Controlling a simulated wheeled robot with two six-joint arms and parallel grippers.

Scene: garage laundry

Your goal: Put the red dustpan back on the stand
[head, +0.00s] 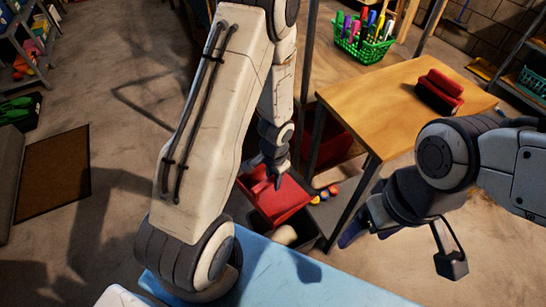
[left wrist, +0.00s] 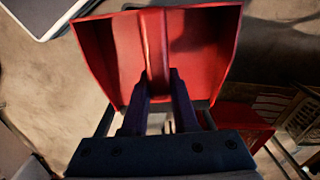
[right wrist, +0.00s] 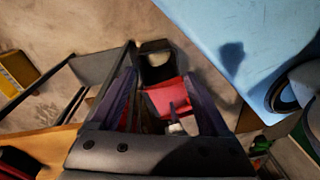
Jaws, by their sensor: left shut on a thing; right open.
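The red dustpan (head: 284,207) is held by my left gripper (head: 268,182), low down beside the wooden table. In the left wrist view its wide pan (left wrist: 200,45) faces the camera, and the fingers (left wrist: 160,105) are shut on its middle part. In the right wrist view the dustpan (right wrist: 168,96) shows near a black bin (right wrist: 155,58). In the head view it is above or against a dark bin (head: 305,240) with a pale object inside; contact cannot be told. My right gripper (head: 368,232) is open and empty, to the right. I cannot clearly identify the stand.
A wooden table (head: 385,98) on dark legs carries a red-and-black stack (head: 440,92). A blue surface (head: 290,285) lies in front. Small coloured balls (head: 328,193) sit by a table leg. Floor at left is mostly clear.

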